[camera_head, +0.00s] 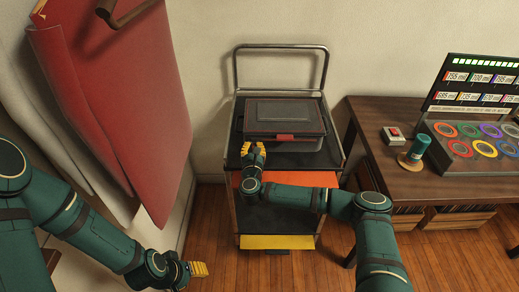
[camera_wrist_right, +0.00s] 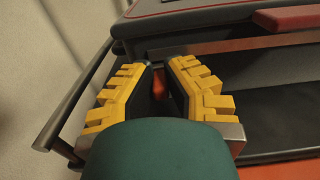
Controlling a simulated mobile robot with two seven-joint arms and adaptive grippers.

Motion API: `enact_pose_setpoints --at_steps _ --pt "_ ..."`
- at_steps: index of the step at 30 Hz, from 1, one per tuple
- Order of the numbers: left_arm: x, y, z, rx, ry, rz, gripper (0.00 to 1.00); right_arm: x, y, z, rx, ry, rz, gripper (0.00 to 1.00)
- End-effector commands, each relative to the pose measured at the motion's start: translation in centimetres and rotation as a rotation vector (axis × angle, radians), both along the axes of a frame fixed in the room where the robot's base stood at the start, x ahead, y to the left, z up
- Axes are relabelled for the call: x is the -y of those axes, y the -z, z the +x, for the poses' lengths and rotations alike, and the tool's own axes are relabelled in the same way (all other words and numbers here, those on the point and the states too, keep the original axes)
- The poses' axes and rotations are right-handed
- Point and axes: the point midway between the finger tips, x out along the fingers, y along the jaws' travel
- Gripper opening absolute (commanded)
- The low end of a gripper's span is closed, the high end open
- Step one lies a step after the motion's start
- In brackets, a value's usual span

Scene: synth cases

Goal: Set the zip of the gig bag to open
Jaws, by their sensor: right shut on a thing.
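The gig bag (camera_head: 306,122) is a dark grey case with thin red trim, lying flat on the top shelf of a cart. Its lid lies down. A red handle patch (camera_head: 285,137) sits at the middle of its front side. My right gripper (camera_head: 252,148) is at the bag's front left corner. In the right wrist view its yellow fingers (camera_wrist_right: 161,65) are nearly together on a small orange-red piece (camera_wrist_right: 160,85), apparently the zip pull, mostly hidden by the fingers. My left gripper (camera_head: 199,269) is low at the lower left, away from the bag; its finger gap does not show.
The cart has a metal push bar (camera_head: 282,46) behind the bag and a yellow lower panel (camera_head: 277,242). A wooden table (camera_head: 385,165) at right holds a red-button box (camera_head: 393,134), a green cylinder (camera_head: 419,145) and a ring display. Red cloth (camera_head: 125,100) hangs at left.

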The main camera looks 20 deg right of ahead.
Motion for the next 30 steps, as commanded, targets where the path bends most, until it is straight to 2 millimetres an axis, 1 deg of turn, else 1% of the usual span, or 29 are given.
enact_pose_setpoints --at_steps 6,18,19,20,21,22,30 --pt "0.00 0.29 0.07 0.002 0.000 0.000 0.47 -0.92 -0.09 0.33 0.002 0.001 -0.001 0.00" --pt "0.00 0.29 0.07 0.002 -0.001 0.000 0.47 -1.19 -0.10 0.34 0.002 -0.002 0.000 0.00" --pt "0.00 0.29 0.07 0.002 -0.001 0.000 0.47 -1.20 -0.10 0.35 0.002 -0.003 0.000 0.15" --pt "0.00 0.29 0.07 0.002 -0.001 0.000 0.47 -1.20 -0.10 0.35 0.002 -0.003 0.000 0.26" --pt "0.00 0.29 0.07 0.002 -0.001 0.000 0.47 -1.20 -0.09 0.34 0.002 -0.002 0.000 0.40" --pt "0.00 0.29 0.07 0.002 -0.001 0.000 0.47 -1.19 -0.08 0.33 0.001 -0.002 0.001 0.44" --pt "0.00 0.29 0.06 0.002 -0.001 0.000 0.47 -1.15 -0.02 0.29 0.000 -0.001 0.000 0.44"
